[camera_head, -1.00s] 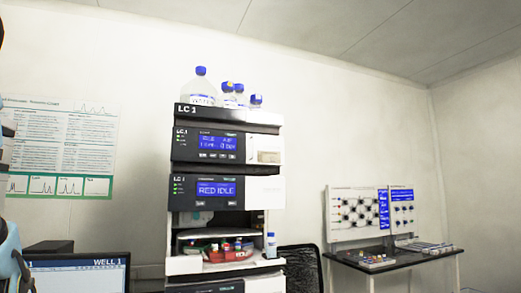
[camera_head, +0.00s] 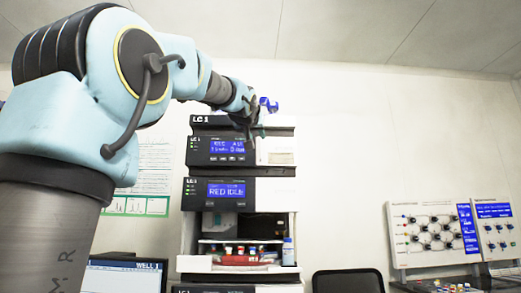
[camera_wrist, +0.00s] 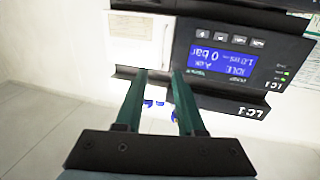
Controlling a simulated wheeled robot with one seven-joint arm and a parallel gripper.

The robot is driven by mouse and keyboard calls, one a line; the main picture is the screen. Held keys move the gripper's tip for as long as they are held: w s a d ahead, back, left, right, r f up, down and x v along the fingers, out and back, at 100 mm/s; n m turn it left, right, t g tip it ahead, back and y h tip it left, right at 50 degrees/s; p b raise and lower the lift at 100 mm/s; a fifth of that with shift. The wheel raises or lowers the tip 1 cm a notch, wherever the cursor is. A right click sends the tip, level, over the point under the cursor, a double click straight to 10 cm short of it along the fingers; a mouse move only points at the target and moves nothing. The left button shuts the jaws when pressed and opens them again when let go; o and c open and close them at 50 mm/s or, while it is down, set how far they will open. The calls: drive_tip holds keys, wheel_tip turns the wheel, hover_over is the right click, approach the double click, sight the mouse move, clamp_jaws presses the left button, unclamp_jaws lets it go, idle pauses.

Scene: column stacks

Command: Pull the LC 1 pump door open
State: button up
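The LC 1 stack shows in the head view, with the pump module (camera_head: 216,150) near its top, bearing a lit blue display. The pump door (camera_head: 275,151) is the pale panel right of that display and looks shut. In the wrist view, which is upside down, the door (camera_wrist: 135,40) lies left of the display (camera_wrist: 223,61). My gripper (camera_wrist: 161,73) is open and empty, its two green fingers apart. Their tips overlap the door's near edge in that picture; I cannot tell whether they touch it. In the head view my gripper (camera_head: 260,128) is before the stack's top.
Blue-capped bottles (camera_head: 268,104) stand on the stack top, partly hidden by my gripper. Lower, an open bay holds a red tray (camera_head: 240,260). A monitor (camera_head: 122,276) and a chair (camera_head: 348,281) stand in front.

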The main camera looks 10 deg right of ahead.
drive_tip(key=p+x, duration=0.3)
drive_tip(key=x, duration=0.7)
drive_tip(key=shift+a, duration=0.2)
clamp_jaws()
idle(1.0)
